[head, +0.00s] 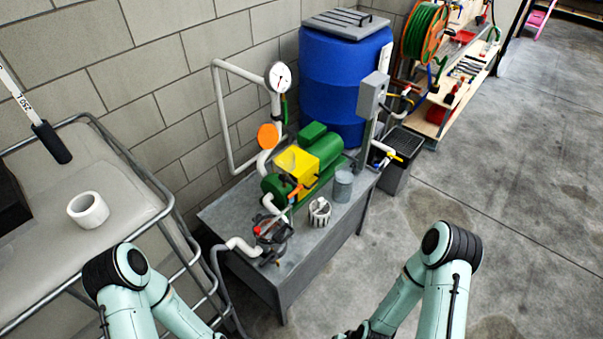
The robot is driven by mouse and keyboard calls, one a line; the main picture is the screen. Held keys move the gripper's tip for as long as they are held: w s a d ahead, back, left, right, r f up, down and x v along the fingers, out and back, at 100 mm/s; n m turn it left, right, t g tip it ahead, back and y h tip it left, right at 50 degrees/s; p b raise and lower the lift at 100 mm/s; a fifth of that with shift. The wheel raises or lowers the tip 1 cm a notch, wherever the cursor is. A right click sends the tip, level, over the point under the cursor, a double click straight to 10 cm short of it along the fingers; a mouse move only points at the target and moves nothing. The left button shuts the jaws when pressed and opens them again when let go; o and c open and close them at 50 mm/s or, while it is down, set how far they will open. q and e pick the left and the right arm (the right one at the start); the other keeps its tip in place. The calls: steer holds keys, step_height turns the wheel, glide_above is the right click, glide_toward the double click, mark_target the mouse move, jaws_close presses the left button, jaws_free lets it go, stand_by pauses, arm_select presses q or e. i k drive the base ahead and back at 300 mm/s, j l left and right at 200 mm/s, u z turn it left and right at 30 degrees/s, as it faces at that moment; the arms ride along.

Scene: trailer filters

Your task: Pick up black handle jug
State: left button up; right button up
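I cannot pick out a jug with a clearly black handle. A small white and dark container (319,211) stands on the grey metal bench (322,240), in front of the green pump. A plain grey cylinder (342,185) stands just behind it to the right; no handle can be made out on it. My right arm reaches in from the lower right, and only a dark part of its gripper end (354,332) shows at the bottom edge. Its fingers are cut off. My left arm comes in at the lower left, and its gripper is below the frame. Neither arm touches the bench items.
A green pump (318,147) with a yellow box (297,163), pipes and a gauge (278,76) crowds the bench. A blue barrel (340,80) stands behind. A railed cart (130,205) with a white tape roll (88,210) is left. Open concrete floor (500,180) lies right.

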mark_target(345, 173)
steer(key=l+u, duration=0.1)
steer(key=u, duration=0.65)
steer(key=l+u, duration=0.85)
steer(key=l, duration=0.2)
steer(key=l+u, duration=0.1)
steer(key=l, duration=0.25)
steer(key=k+l+u, duration=0.1)
steer(key=l, duration=0.25)
steer(key=k+l+u, duration=0.1)
steer(key=l, duration=0.25)
